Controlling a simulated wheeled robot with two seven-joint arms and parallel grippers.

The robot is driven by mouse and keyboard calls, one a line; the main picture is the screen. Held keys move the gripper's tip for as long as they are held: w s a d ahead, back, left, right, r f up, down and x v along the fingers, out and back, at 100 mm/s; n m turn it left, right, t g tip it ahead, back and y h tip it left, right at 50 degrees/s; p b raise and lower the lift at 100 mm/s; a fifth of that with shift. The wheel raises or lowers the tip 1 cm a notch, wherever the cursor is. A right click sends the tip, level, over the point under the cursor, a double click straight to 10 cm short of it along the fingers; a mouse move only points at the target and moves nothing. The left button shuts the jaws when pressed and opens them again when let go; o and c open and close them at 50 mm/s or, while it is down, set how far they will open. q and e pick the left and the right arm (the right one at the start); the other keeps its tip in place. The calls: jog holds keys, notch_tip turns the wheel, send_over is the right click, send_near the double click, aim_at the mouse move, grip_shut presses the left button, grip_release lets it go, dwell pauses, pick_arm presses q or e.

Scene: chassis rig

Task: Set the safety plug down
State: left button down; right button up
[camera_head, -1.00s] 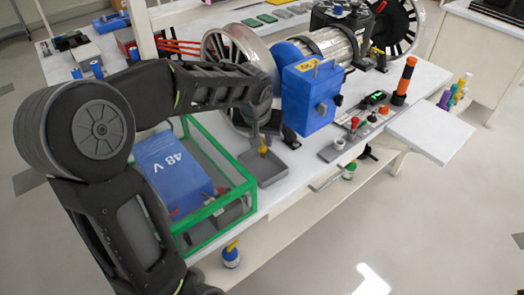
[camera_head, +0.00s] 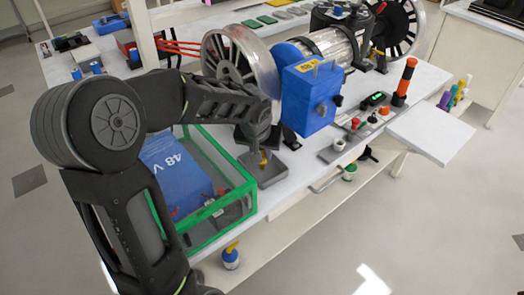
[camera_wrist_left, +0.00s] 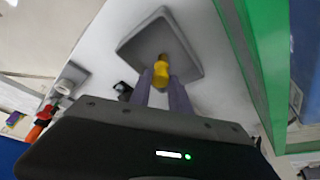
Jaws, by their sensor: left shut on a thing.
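The safety plug (camera_head: 264,158) is a small yellow piece, low over a shallow grey square tray (camera_head: 272,180) on the white bench. My left gripper (camera_head: 263,150) points down over the tray and is shut on the plug. In the left wrist view, the yellow plug (camera_wrist_left: 161,72) sits between the two fingers (camera_wrist_left: 161,90), with the grey tray (camera_wrist_left: 190,48) behind it. Its lower end is hard to see, so I cannot tell whether it touches the tray floor. My right gripper is not in view.
A green-framed clear case (camera_head: 220,222) with a blue 48 V battery (camera_head: 176,172) stands just left of the tray. A blue motor box (camera_head: 310,98) and a large wheel (camera_head: 243,60) stand behind. A control strip (camera_head: 358,128) lies to the right.

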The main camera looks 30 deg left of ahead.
pick_arm(q)
jog(key=shift+f, duration=0.15)
jog(key=c, duration=1.2)
grip_release()
jog(key=shift+r, duration=0.45)
jog(key=v, duration=1.1)
jog(key=shift+r+p, duration=0.15)
jog(key=shift+p, duration=0.2)
jog(key=shift+s+d, duration=0.1)
jog(key=shift+s, duration=0.05)
